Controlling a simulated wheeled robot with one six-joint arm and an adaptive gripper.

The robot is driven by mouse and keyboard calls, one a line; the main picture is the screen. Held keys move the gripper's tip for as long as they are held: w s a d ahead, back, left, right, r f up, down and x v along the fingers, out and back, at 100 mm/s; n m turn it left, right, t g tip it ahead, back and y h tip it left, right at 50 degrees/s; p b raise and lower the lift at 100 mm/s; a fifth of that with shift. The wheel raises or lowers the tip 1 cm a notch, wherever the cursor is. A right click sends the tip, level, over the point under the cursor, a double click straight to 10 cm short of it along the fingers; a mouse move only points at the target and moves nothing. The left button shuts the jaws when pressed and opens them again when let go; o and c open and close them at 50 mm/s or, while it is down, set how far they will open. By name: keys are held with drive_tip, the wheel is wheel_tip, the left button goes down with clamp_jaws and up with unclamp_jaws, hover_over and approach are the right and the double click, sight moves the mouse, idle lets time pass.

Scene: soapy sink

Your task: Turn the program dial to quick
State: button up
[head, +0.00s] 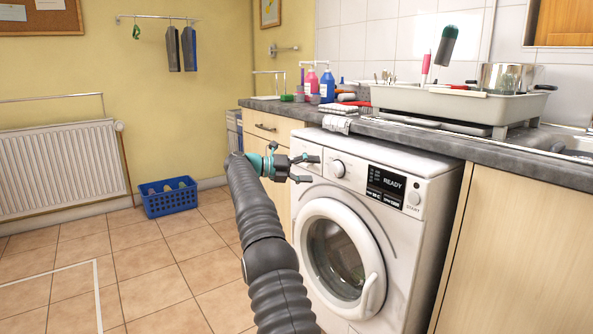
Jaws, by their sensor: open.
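The white washing machine (408,235) stands under the counter with its round door (340,262) shut. Its program dial (338,168) is a round silver knob on the upper panel, left of a black display (387,188) that reads "READY". The dial's pointer is too small to read, so I cannot tell its setting. A START button (414,198) is at the display's right. My gripper (312,169) is open and empty, just left of the dial, with its fingers pointing toward it. It appears apart from the dial, though the exact gap is hard to tell.
The grey counter (400,136) overhangs the machine and carries a basin (455,104), bottles (327,86) and a cloth (338,125). A blue basket (170,198) sits on the floor by the wall, near a radiator (60,170). The tiled floor at the left is mostly clear.

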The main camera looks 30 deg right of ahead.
drive_tip(key=shift+v, duration=2.7)
drive_tip(key=shift+f, duration=0.1)
